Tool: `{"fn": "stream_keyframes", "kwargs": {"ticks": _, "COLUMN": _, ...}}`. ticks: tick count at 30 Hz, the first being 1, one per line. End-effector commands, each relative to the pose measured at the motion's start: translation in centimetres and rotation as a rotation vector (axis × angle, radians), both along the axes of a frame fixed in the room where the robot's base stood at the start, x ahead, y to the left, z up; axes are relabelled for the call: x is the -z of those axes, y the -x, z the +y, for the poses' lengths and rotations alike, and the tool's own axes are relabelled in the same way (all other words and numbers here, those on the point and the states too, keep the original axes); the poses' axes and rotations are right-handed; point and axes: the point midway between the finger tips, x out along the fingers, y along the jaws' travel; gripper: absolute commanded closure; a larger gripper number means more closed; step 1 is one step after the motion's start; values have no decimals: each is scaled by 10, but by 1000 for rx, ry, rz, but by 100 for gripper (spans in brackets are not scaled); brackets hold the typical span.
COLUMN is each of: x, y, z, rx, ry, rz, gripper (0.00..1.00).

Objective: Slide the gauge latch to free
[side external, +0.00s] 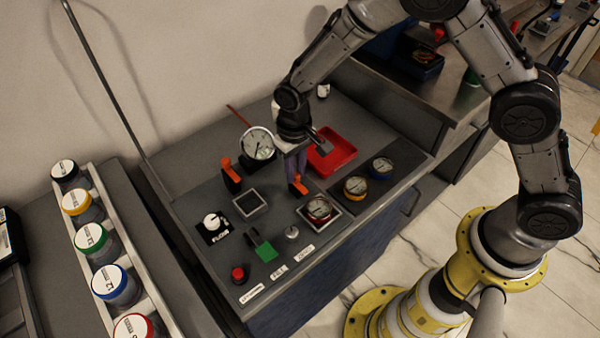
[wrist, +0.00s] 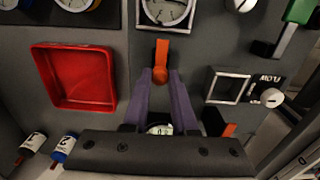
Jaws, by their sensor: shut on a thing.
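My gripper (side external: 296,172) is over the panel, with its purple fingers pointing down. It is shut on an orange latch handle (side external: 298,187), just behind the red-rimmed gauge (side external: 319,209) in its square frame. In the wrist view the orange latch (wrist: 161,60) stands up between the fingertips of my gripper (wrist: 160,76), with the framed gauge (wrist: 165,9) just beyond it. The base of the latch is partly hidden by the fingers. I cannot tell its exact slide position. A second orange latch handle (side external: 230,170) stands farther left.
A red tray (side external: 331,150) lies right of my gripper. A white dial gauge (side external: 258,144) stands behind. An empty square frame (side external: 250,204), a white knob (side external: 212,222), a green lever (side external: 266,252) and a red button (side external: 238,273) are left and in front. Two gauges (side external: 355,186) (side external: 381,167) sit right.

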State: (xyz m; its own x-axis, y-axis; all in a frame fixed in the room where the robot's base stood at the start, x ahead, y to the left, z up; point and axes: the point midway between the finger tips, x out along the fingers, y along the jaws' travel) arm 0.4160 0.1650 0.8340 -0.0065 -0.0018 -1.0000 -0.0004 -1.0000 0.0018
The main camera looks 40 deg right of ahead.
Motion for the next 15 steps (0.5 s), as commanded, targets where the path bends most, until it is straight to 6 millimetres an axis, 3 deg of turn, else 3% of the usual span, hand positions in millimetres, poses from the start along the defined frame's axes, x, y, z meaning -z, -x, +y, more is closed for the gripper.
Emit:
{"fn": "stream_keyframes", "kwargs": {"ticks": 8, "x": -2, "y": -7, "z": 0, "rx": 0, "ry": -4, "rz": -16, "gripper": 100}}
{"fn": "stream_keyframes", "kwargs": {"ticks": 9, "x": -2, "y": -7, "z": 0, "rx": 0, "ry": -5, "rz": -18, "gripper": 67}}
{"fn": "stream_keyframes", "kwargs": {"ticks": 13, "x": -1, "y": -6, "z": 0, "rx": 0, "ry": -4, "rz": -14, "gripper": 44}}
{"fn": "stream_keyframes", "kwargs": {"ticks": 15, "x": -1, "y": -5, "z": 0, "rx": 0, "ry": -3, "rz": -12, "gripper": 44}}
